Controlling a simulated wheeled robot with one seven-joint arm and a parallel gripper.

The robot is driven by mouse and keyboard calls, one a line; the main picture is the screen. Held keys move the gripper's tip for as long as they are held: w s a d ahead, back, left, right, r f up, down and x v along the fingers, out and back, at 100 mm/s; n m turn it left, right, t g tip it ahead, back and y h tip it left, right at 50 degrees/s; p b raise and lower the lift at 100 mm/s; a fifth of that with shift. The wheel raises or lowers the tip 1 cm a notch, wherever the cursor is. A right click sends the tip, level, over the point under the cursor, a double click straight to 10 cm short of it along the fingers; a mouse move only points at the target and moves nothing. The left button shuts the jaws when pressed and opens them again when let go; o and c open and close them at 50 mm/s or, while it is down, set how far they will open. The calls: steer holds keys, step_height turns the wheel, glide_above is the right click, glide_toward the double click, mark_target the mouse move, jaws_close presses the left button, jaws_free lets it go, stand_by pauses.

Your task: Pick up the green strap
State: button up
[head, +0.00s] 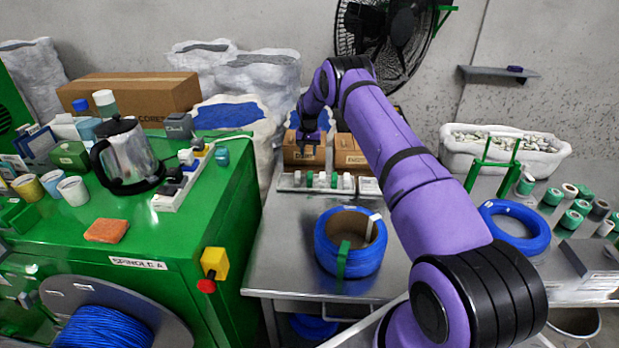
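A green strap (342,260) shows as a narrow upright band on the front of a blue cable coil (325,252). The coil lies on the grey metal table (277,270), with a brown inner core. My gripper (309,146) is farther back and above, in front of the cardboard boxes and well apart from the strap. It is small and dark here, and the gap between its fingers cannot be made out. The part of the strap around the coil's underside is hidden.
A row of spools (318,181) stands behind the coil. Cardboard boxes (347,150) are at the back. Another blue coil (515,226) and several green-and-white rolls (571,219) lie at right. A green machine (215,225) with a kettle (126,155) stands at left.

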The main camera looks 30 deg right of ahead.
mark_target(310, 174)
steer(key=f, duration=1.2)
steer(key=shift+d+f, duration=0.25)
steer(key=shift+d, duration=0.1)
steer(key=c, duration=0.6)
steer(key=shift+c, duration=0.2)
steer(key=shift+r, duration=0.2)
